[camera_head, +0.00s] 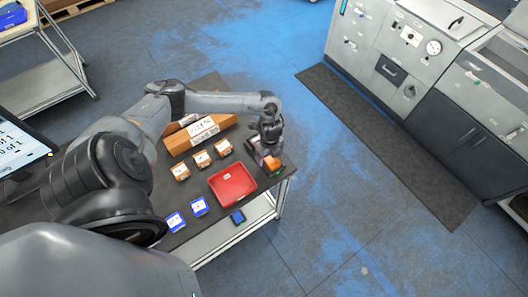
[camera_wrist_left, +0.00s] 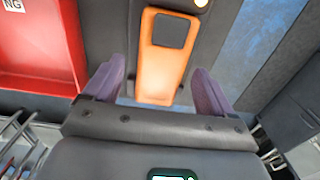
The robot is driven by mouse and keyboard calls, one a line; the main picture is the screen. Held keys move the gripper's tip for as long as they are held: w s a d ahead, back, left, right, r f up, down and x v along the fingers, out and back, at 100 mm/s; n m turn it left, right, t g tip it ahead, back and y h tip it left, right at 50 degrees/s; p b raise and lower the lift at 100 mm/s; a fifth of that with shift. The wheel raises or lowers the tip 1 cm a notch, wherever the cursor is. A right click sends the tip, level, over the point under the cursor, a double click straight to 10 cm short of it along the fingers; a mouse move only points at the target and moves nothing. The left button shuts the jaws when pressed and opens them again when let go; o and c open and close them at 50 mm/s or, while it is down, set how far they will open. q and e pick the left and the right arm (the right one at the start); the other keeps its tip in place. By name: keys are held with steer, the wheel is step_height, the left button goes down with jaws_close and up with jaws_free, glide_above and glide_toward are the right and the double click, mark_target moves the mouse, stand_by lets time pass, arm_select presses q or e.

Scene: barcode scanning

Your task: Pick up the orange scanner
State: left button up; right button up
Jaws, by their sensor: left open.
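The orange scanner (camera_head: 272,163) stands or lies near the right corner of the dark table. In the left wrist view, the orange scanner (camera_wrist_left: 165,58) has a dark rectangular patch near its top end and lies between my fingers. My left gripper (camera_head: 262,155) is right at the scanner in the head view and hides part of it. In the left wrist view, my left gripper (camera_wrist_left: 158,88) is open, with one purple finger on each side of the scanner's lower part. I cannot tell whether the fingers touch it. My right gripper is not in view.
A red tray (camera_head: 232,184) sits close beside the scanner. Several small orange-brown boxes (camera_head: 201,159), a larger brown box (camera_head: 200,135) and blue boxes (camera_head: 199,206) stand on the table. A monitor (camera_head: 18,145) is at the left. The floor beyond the table's right edge is clear.

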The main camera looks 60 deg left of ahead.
arm_select(q)
steer(key=shift+c, duration=0.3)
steer(key=c, duration=1.3)
steer(key=shift+o, duration=0.2)
steer(key=shift+r, duration=0.1)
